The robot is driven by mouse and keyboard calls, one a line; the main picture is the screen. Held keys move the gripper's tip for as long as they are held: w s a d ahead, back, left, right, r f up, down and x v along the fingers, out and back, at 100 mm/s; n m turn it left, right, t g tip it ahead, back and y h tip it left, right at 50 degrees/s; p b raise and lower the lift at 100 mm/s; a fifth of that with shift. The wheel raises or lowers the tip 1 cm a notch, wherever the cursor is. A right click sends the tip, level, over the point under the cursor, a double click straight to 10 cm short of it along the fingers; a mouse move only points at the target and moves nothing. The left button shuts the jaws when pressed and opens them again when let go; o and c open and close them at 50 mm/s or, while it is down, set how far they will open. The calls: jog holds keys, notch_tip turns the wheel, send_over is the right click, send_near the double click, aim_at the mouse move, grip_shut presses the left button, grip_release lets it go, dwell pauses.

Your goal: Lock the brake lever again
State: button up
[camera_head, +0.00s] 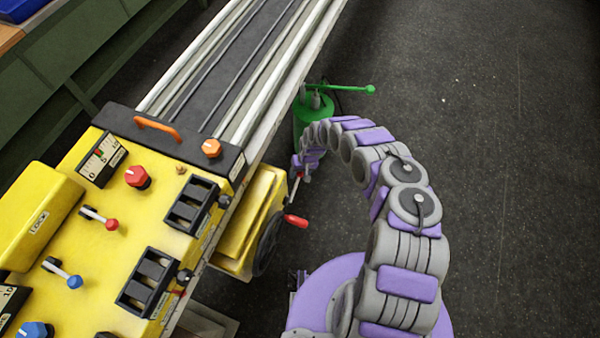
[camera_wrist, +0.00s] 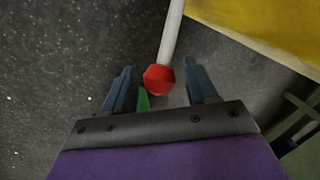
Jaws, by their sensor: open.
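The brake lever appears to be the pale rod (camera_wrist: 172,35) with a red knob (camera_wrist: 158,79) in the wrist view. The knob lies between the two blue-grey fingers of my open gripper (camera_wrist: 159,68), with space visible on both sides. My gripper (camera_head: 299,172) is small and partly hidden there. The lever's base is hard to make out.
A black handwheel (camera_head: 266,245) with a red handle (camera_head: 295,221) is on the machine's side, nearer than the lever. A green stand (camera_head: 311,108) with a long green handle (camera_head: 345,88) stands beyond. The control panel has several knobs and small levers. Dark floor on the right is clear.

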grip_shut()
dwell(0.4)
jog(key=shift+s+a+r+t+h+p, duration=0.15)
jog(key=shift+s+r+t+h+p, duration=0.25)
jog(key=shift+r+t+p, duration=0.3)
jog(key=shift+s+a+r+t, duration=0.1)
jog(key=shift+s+r+t, duration=0.15)
jog(key=shift+s+t, duration=0.05)
jog(key=shift+s+a+r+t, duration=0.1)
jog(key=shift+s+r+t, duration=0.1)
jog(key=shift+r+t, duration=0.2)
